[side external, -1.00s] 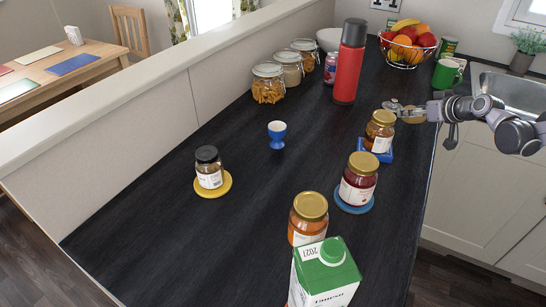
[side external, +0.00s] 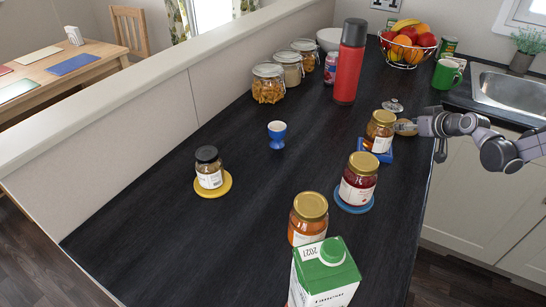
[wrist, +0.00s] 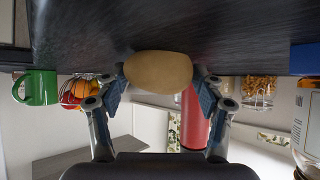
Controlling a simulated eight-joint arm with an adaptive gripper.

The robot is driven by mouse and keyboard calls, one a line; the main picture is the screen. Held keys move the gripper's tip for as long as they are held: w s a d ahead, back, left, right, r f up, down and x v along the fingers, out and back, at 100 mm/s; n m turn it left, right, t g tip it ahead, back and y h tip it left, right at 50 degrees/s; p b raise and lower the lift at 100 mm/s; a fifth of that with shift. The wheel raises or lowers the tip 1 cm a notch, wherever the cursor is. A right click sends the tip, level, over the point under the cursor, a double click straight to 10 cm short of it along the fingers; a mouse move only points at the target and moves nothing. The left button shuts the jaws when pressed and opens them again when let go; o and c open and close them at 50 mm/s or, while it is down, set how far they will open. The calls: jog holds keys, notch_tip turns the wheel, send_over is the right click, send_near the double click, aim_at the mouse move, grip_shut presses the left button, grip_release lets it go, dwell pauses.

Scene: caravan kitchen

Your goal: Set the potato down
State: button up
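The potato (side external: 405,127) is a tan, oval lump just right of the orange-brown jar on the blue stand. In the wrist view the potato (wrist: 158,71) sits between the fingertips of my gripper (wrist: 159,78), which touch it on both sides. My gripper (side external: 418,126) comes in from the right, low over the counter edge. Whether the potato touches the dark counter (side external: 255,220) is hard to tell.
A jar (side external: 380,131) on a blue stand (side external: 378,155) is close left of the potato. A red flask (side external: 349,62), green mug (side external: 446,74) and fruit basket (side external: 408,58) stand farther back.

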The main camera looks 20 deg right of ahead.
dwell(0.3)
jog(key=shift+r, duration=0.2)
jog(key=v, duration=1.2)
jog(key=s+a+g, duration=0.2)
jog(key=s+a, duration=0.2)
jog(key=s, duration=0.6)
jog(key=s+a+g, duration=0.2)
jog(key=s+a, duration=0.3)
jog(key=s, duration=0.5)
